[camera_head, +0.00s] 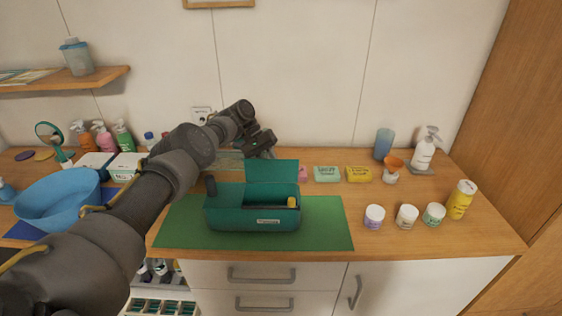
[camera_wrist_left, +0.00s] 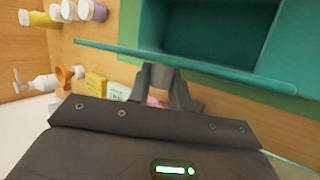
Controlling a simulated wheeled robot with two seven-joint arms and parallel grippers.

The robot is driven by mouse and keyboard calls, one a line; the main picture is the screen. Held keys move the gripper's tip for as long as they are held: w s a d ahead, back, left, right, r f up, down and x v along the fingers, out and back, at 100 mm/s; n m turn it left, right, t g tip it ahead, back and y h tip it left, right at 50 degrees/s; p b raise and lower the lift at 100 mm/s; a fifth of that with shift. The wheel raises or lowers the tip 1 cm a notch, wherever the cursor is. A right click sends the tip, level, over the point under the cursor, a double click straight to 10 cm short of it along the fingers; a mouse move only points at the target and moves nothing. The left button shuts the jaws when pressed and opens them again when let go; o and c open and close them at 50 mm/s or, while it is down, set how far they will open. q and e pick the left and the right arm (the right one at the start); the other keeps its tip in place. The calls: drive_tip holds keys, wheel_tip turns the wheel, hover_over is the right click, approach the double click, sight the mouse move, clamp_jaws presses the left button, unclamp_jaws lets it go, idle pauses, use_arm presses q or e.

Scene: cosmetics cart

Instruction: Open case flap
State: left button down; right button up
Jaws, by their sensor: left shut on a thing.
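The teal case (camera_head: 252,219) stands on the green mat (camera_head: 325,235) in the middle of the counter. Its teal flap (camera_head: 272,171) is raised, roughly upright along the back of the opening; it also shows edge-on in the wrist view (camera_wrist_left: 230,76). The case interior (camera_wrist_left: 215,28) is exposed there. My left gripper (camera_wrist_left: 162,86) is shut on the flap's edge. In the head view, the left gripper (camera_head: 262,150) is just behind and above the flap; its fingertips are hidden there. My right gripper is not in view.
A dark cylinder (camera_head: 210,185) and a small yellow item (camera_head: 291,202) show at the case. Soap boxes (camera_head: 327,173) sit behind it. Several white jars (camera_head: 375,217) and a yellow bottle (camera_head: 461,199) stand at right. A blue bowl (camera_head: 58,199) is at left.

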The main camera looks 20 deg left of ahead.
use_arm(q)
drive_tip(key=shift+f, duration=0.1)
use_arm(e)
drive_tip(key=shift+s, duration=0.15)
use_arm(q)
drive_tip(key=shift+s+a, duration=0.1)
drive_tip(key=shift+a, duration=0.05)
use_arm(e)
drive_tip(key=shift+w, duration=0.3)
use_arm(q)
drive_tip(key=c, duration=1.3)
unclamp_jaws()
drive_tip(key=shift+o, duration=0.2)
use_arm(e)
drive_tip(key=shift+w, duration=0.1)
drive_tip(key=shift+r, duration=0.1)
